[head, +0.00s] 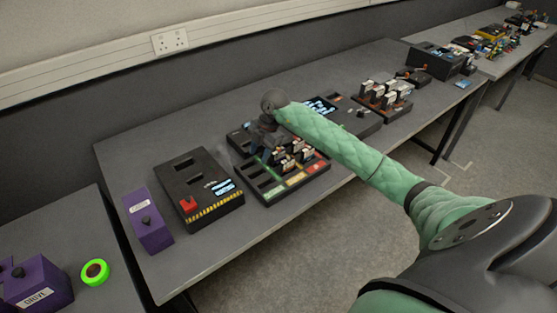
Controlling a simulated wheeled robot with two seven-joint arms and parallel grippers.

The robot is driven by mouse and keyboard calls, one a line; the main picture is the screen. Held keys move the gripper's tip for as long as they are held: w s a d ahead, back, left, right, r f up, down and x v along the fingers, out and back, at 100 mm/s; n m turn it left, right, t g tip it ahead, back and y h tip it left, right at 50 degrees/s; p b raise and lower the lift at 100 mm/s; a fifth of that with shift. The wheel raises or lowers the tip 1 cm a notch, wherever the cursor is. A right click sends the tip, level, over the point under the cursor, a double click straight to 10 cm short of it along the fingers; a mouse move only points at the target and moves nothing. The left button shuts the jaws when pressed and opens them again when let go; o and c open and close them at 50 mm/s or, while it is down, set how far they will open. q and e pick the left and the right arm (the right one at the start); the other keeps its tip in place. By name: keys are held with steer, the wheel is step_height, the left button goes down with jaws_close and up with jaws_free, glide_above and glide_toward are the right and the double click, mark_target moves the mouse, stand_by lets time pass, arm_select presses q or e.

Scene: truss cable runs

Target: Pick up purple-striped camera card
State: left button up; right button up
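Several small pale-topped cards (289,158) stand in a black slotted tray (265,197) with green, yellow and red sections on the middle table. More pale cards (390,92) stand in a brown rack farther right. I cannot make out a purple stripe on any card at this size. My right gripper (262,146) points down over the back left part of the tray, beside the cards. The wrist hides its fingertips and part of the tray, so whether it is open or holds a card does not show. My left gripper is out of view.
A black box with a red piece and striped edge (215,207) and a purple switch box (148,221) stand left of the tray. A green-ringed button (95,272) and a purple drive box (40,283) are on the near left table. The table's front strip is bare.

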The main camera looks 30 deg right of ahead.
mark_target(278, 151)
steer(key=d+h, duration=0.1)
steer(key=d, duration=0.1)
steer(key=d+r+m+h, duration=0.1)
steer(key=d, duration=0.2)
steer(key=d+r+m+g+h, duration=0.1)
steer(key=d, duration=0.1)
steer(key=shift+d, duration=0.4)
steer(key=shift+f, duration=0.25)
steer(key=shift+f+p, duration=0.75)
steer(key=shift+f, duration=0.4)
step_height(278, 151, down, 4)
steer(key=shift+a+r+p, duration=0.15)
steer(key=shift+r+p, duration=0.1)
steer(key=shift+p, duration=0.9)
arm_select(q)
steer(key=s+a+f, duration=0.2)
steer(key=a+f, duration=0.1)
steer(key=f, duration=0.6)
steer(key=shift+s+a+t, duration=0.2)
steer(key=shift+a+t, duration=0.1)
arm_select(e)
steer(key=shift+f, duration=0.65)
jaws_close()
